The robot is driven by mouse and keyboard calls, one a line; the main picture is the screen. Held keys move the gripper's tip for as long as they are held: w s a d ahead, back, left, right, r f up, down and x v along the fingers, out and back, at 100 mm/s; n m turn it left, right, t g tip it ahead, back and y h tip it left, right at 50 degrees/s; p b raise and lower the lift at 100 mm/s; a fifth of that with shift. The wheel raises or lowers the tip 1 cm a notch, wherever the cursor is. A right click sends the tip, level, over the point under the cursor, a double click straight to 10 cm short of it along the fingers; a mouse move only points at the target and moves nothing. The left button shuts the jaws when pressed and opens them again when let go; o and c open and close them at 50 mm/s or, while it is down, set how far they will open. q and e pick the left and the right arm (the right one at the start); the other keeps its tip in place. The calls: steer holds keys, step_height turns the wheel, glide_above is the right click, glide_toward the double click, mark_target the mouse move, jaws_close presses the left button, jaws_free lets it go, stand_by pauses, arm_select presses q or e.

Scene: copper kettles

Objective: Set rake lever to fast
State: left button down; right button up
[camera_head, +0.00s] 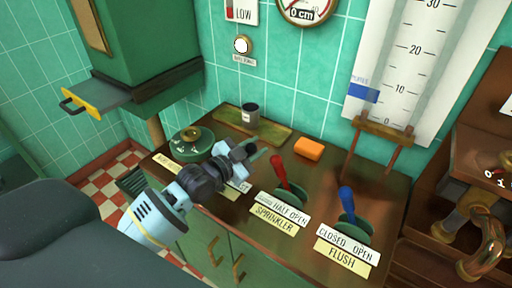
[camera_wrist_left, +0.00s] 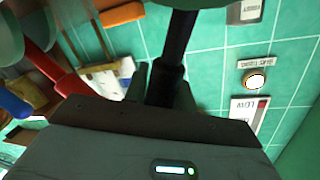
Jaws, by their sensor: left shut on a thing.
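My left gripper (camera_head: 246,153) reaches in from the left over the counter and covers most of the leftmost lever station. In the left wrist view it (camera_wrist_left: 166,88) is shut on a dark lever handle (camera_wrist_left: 180,35), the rake lever, which runs between the fingers. The rake lever's label plate (camera_head: 240,186) shows only in part behind my arm, with its right end reading "ST". The lever's base and exact setting are hidden in the head view. My right gripper is in neither view.
Right of my gripper stand the red sprinkler lever (camera_head: 279,170) and the blue flush lever (camera_head: 347,199). An orange block (camera_head: 308,149) and a grey cup (camera_head: 251,114) sit behind.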

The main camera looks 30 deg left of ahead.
arm_select(q)
steer(key=shift+d+f, duration=0.1)
steer(key=c, duration=1.2)
jaws_free()
steer(key=shift+o, duration=0.2)
steer(key=shift+s, duration=0.1)
steer(key=v, duration=0.6)
steer(key=shift+s, duration=0.2)
steer(key=shift+s+a, duration=0.3)
steer(key=shift+s, duration=0.3)
